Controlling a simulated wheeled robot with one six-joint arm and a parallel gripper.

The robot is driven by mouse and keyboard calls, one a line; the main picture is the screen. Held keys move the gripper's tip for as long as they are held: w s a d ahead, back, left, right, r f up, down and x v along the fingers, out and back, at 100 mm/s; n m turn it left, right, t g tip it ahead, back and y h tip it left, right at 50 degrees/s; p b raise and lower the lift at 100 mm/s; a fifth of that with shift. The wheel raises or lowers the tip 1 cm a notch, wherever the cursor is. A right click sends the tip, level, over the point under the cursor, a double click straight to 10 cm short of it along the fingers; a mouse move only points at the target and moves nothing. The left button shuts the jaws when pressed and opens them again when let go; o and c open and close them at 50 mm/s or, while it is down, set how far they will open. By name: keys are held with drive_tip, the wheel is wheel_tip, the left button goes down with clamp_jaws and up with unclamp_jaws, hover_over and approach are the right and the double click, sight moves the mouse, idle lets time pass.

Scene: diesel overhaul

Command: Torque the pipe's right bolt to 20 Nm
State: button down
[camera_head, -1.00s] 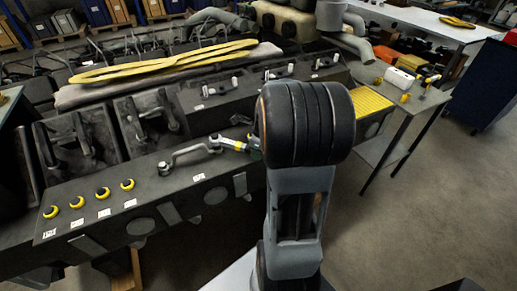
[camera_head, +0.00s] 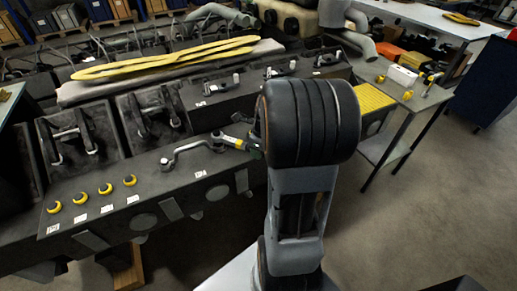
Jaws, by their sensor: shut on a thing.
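A short grey bent pipe (camera_head: 188,151) lies on the dark ledge of the engine block, with a raised fitting at each end. The bolt at its right end (camera_head: 218,139) is small and partly covered by the tool head. A torque wrench (camera_head: 236,142) with a light shaft and a yellow band reaches from behind my wrist to that right end. Its head appears to be at the bolt; I cannot tell how well it is seated. My gripper (camera_head: 254,146) is mostly hidden behind my large dark wrist and is shut on the wrench.
Several yellow-ringed round parts (camera_head: 106,188) sit on the ledge at left, with white labels below. A long yellow gasket (camera_head: 160,58) lies on top of the engine. A side table (camera_head: 418,104) with a yellow mat and small items stands at right. Open floor lies at lower right.

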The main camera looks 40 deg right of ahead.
drive_tip(key=shift+s+a, duration=0.15)
drive_tip(key=shift+a, duration=0.05)
drive_tip(key=shift+s+a, duration=0.15)
drive_tip(key=shift+a, duration=0.2)
drive_tip(key=shift+a+m+p, duration=0.1)
drive_tip(key=shift+m+p, duration=0.2)
drive_tip(key=shift+p, duration=0.05)
drive_tip(key=shift+s+a, duration=0.15)
drive_tip(key=shift+a, duration=0.15)
drive_tip(key=shift+a+m+p, duration=0.15)
drive_tip(key=shift+m+p, duration=0.15)
drive_tip(key=shift+s+a, duration=0.15)
drive_tip(key=shift+a, duration=0.15)
drive_tip(key=shift+m, duration=0.3)
drive_tip(key=shift+a+p, duration=0.2)
drive_tip(key=shift+p, duration=0.2)
drive_tip(key=shift+s+a+m, duration=0.1)
drive_tip(key=shift+a+m, duration=0.1)
drive_tip(key=shift+m, duration=0.1)
